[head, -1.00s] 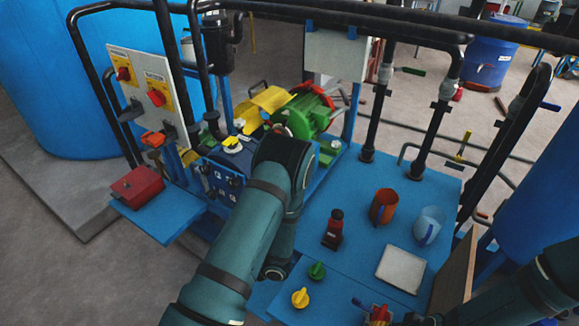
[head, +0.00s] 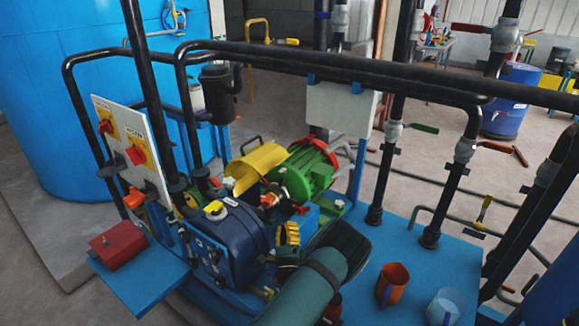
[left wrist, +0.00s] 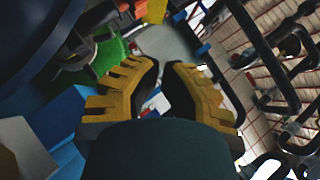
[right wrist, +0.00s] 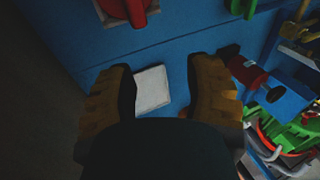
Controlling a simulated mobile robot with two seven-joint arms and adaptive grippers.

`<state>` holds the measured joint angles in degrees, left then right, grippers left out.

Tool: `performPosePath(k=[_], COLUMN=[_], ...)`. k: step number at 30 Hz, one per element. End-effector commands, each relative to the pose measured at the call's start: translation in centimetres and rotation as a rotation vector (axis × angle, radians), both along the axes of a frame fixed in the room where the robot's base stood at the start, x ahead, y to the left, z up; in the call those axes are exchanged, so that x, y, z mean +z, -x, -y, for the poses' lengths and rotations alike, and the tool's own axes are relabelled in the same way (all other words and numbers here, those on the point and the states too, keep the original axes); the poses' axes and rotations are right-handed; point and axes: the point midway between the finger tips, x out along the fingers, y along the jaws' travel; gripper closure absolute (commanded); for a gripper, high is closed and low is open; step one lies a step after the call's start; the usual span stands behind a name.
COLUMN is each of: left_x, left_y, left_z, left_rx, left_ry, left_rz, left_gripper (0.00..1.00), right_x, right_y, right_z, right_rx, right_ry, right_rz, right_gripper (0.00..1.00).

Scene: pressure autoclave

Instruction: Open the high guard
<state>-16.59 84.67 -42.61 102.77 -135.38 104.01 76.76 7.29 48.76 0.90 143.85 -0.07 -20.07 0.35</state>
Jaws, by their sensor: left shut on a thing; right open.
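A yellow curved guard (head: 257,168) sits beside the green motor (head: 306,173) in the head view. No part in view is clearly marked as the high guard. My left gripper (head: 287,236) is just right of a dark blue rounded housing (head: 228,243), partly hidden by my arm. In the left wrist view its fingers (left wrist: 163,68) are drawn close together on something I cannot make out. My right gripper (right wrist: 160,78) is open and empty above the blue table, with a white square pad (right wrist: 152,89) showing between its fingers.
Black pipes (head: 330,60) cross above the machine. A switch panel (head: 133,155) and red box (head: 117,245) stand at left. An orange cup (head: 392,286) and pale blue cup (head: 443,307) stand on the blue table at right.

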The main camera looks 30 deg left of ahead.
Motion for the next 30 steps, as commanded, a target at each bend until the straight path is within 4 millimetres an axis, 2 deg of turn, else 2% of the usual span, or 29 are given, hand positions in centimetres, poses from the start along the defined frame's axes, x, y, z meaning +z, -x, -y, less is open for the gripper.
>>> performPosePath(k=[7,30], left_x=[1.5,8.3], left_y=[-2.3,-13.6], left_z=[-1.4,-7.6], left_rx=[0.003,0.004], left_ry=[0.000,0.000], left_rz=[0.004,0.002], left_gripper=[1.00,1.00], right_x=[-0.2,-1.7], right_y=[0.1,0.0], right_z=[0.0,0.0], right_rx=[0.001,0.002], right_ry=[0.000,0.000], right_rz=[-0.002,0.000], right_gripper=[0.50,0.50])
